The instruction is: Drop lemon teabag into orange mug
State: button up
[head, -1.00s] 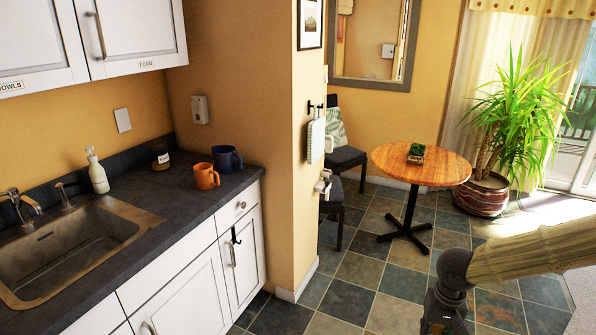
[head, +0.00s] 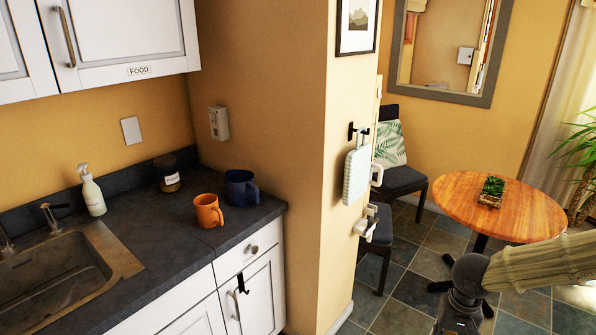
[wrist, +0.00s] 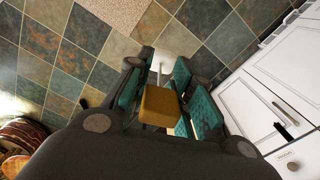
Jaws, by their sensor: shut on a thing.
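The orange mug (head: 208,210) stands upright on the dark counter, near its right end, with its handle to the right. A yellow teabag packet (wrist: 160,105) is between the teal finger pads of my gripper (wrist: 168,95) in the wrist view. A pale piece (wrist: 170,66) shows just beyond the packet. The gripper is shut on the packet, over the tiled floor. In the head view only part of my arm shows at the lower right, and the fingertips are out of frame. The mug is not in the wrist view.
A dark blue mug (head: 241,189) stands just behind and right of the orange mug. A dark jar (head: 167,173), a soap bottle (head: 92,192) and the sink (head: 60,280) are to the left. A wall corner (head: 320,180) juts out right of the counter. A round table (head: 465,205) stands farther right.

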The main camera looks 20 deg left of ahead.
aim_at(210, 220)
jog(key=u, duration=0.7)
jog(key=i, duration=0.65)
jog(key=u, duration=0.75)
